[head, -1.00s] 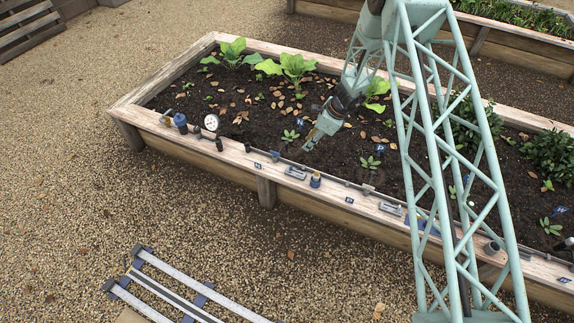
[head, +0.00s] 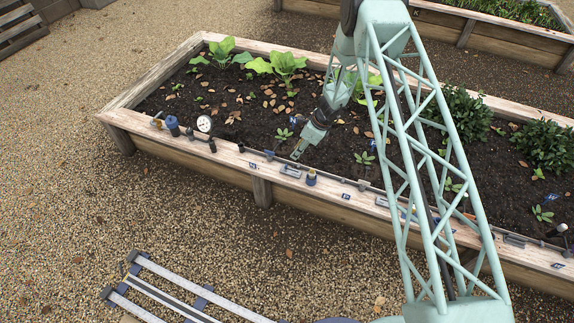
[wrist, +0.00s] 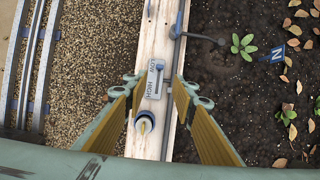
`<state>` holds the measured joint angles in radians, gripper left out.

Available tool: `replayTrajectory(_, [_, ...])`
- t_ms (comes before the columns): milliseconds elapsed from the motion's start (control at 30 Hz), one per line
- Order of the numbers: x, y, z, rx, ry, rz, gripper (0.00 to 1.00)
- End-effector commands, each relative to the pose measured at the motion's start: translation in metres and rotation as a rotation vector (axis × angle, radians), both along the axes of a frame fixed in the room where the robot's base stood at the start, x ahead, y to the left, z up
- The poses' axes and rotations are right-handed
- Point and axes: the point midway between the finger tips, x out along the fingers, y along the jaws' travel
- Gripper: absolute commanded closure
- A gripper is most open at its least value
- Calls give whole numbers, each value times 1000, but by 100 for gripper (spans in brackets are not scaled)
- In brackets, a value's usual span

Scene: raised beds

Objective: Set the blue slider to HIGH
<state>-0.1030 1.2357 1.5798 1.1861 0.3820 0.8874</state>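A small grey-blue slider plate (wrist: 155,80) with a narrow slot lies on the bed's wooden rim, marked LOW at its far end and HIGH at its near end in the wrist view. Its small dark knob (wrist: 159,68) seems to sit at the LOW end, though it is tiny. The plate also shows in the head view (head: 291,170). My gripper (wrist: 157,86) is open, its yellow-padded fingers on either side of the plate, with nothing between them. In the head view my gripper (head: 296,156) hangs just above and behind the plate; no contact is visible.
A round blue-and-yellow knob (wrist: 144,122) stands on the rim close to the plate's HIGH end. A blue handle (wrist: 177,26) and a grey pipe (wrist: 174,60) run along the soil side. A gauge (head: 205,124) stands farther left. Seedlings and leaves dot the soil.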

Motion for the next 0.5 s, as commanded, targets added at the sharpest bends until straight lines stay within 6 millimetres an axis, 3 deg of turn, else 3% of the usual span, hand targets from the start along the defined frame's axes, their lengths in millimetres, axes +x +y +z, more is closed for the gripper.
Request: replayTrajectory(500, [4, 14, -37, -1, 1, 0, 75])
